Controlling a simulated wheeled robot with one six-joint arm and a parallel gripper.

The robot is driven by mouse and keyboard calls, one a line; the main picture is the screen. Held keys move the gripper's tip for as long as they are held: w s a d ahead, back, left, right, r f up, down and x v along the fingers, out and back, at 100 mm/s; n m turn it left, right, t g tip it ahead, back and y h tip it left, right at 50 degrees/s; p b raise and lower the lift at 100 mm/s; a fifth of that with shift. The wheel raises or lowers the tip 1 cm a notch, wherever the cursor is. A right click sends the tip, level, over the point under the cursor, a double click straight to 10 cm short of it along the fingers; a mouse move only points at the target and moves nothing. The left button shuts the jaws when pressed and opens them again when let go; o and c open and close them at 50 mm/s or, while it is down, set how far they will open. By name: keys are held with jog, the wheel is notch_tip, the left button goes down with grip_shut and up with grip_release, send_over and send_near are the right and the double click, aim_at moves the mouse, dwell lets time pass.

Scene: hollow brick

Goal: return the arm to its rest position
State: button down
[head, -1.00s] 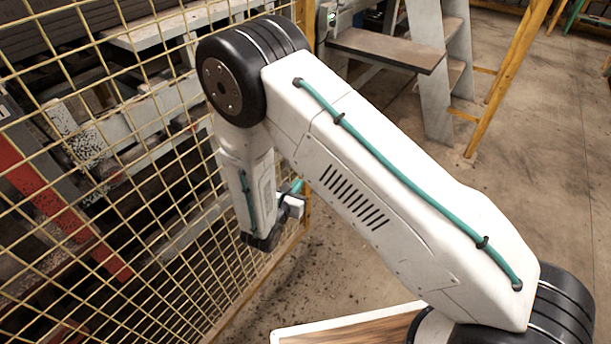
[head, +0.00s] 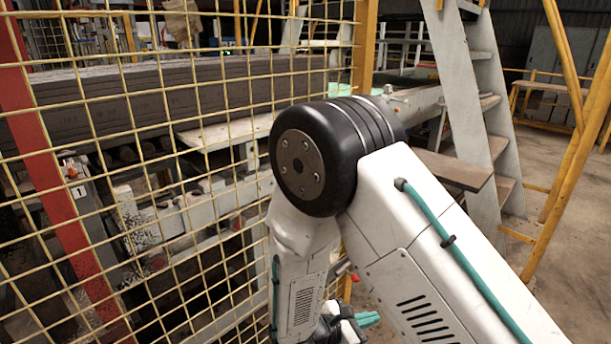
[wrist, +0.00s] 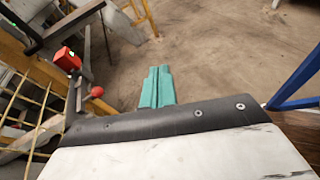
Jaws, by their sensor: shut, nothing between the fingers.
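My gripper shows in the wrist view as two teal fingers (wrist: 157,88) lying side by side, closed with nothing between them. They point out over bare floor. In the head view the teal fingers (head: 368,319) show small at the bottom edge, below the elbow of my arm and partly cut off. My white arm rises from the lower right to a black elbow joint, and the forearm hangs down from it.
A yellow wire mesh fence (head: 150,190) stands at the left, close behind my elbow in the picture. A grey step ladder (head: 475,120) and a yellow rail (head: 565,190) stand at the right. Open concrete floor (wrist: 215,55) lies beyond the fingers.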

jog(key=s+d+r+m+g+y, duration=0.1)
jog(key=s+d+r+m+y, duration=0.3)
jog(key=s+r+m, duration=0.3)
jog(key=s+d+r+m+g+y, duration=0.2)
jog(key=s+r+m+y, duration=0.3)
jog(key=r, duration=0.8)
jog(key=s+d+r+m+g+y, duration=0.2)
jog(key=s+d+r+m+y, duration=0.2)
jog(key=s+r+m, duration=0.6)
jog(key=shift+s+d, duration=0.35)
jog(key=shift+d, duration=0.5)
jog(key=shift+d+r, duration=0.1)
jog(key=shift+d, duration=0.05)
